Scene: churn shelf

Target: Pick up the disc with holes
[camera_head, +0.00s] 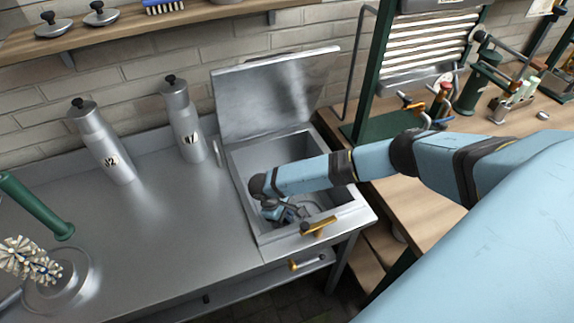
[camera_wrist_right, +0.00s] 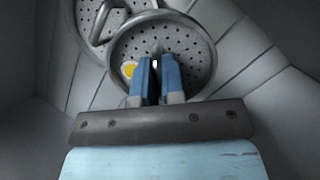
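My right arm reaches into an open metal basin (camera_head: 272,152), and my right gripper (camera_head: 290,212) is low inside it. In the right wrist view, a round metal disc with holes (camera_wrist_right: 196,55) lies under the fingertips. It has a raised rim and a yellow round mark near its left edge. The two blue fingers of the right gripper (camera_wrist_right: 157,62) are close together over the disc's middle, with a narrow gap and a small grey piece between the tips. Whether they grip it cannot be told. A second holed metal piece with a curved handle (camera_wrist_right: 93,20) lies beyond. My left gripper is not in view.
The basin's lid (camera_head: 275,92) stands raised at the back. Two metal bottles (camera_head: 103,145) (camera_head: 183,120) stand left of it on the steel counter (camera_head: 175,220). A brush (camera_head: 28,260) is at the far left. A green-framed rack (camera_head: 375,75) stands at right. The basin walls are close around my right gripper.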

